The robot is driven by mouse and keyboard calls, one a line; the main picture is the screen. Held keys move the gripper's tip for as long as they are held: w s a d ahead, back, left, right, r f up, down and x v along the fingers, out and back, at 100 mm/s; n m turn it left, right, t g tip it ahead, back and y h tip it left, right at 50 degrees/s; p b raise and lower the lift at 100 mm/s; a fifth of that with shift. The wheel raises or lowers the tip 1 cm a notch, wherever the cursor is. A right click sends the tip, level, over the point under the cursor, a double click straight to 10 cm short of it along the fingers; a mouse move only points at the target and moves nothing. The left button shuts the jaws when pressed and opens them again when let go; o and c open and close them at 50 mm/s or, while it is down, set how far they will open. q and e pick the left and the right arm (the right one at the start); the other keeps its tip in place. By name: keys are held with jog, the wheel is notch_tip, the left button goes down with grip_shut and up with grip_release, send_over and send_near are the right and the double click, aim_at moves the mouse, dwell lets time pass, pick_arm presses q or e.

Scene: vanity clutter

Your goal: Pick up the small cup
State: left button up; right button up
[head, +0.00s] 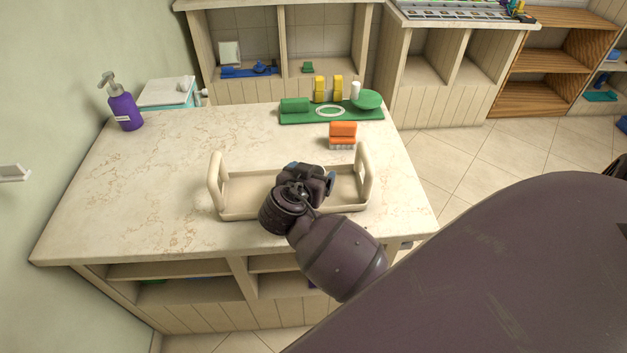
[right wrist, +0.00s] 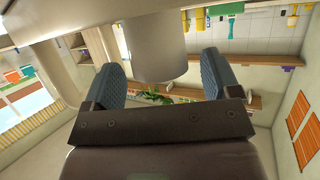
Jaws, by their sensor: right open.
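A pale, cup-like cylinder (right wrist: 156,48) shows between the two blue-padded fingers of my right gripper (right wrist: 162,72) in the right wrist view. It looks like the small cup, with a gap on each side of it. In the head view my right gripper (head: 309,174) is over the middle of the beige tray (head: 240,190) and hides whatever is beneath it, so the cup cannot be made out there. The right gripper is open. My left gripper is not in view.
The tray's raised handles (head: 214,181) stand at both ends. Behind it are an orange sponge (head: 343,130) and a green mat (head: 292,117) with several items. A purple pump bottle (head: 124,108) stands at the back left. The counter's left part (head: 130,190) is clear.

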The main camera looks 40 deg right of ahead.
jog(key=shift+c, duration=0.5)
jog(key=c, duration=0.9)
jog(key=shift+r, duration=0.1)
jog(key=shift+c, duration=0.2)
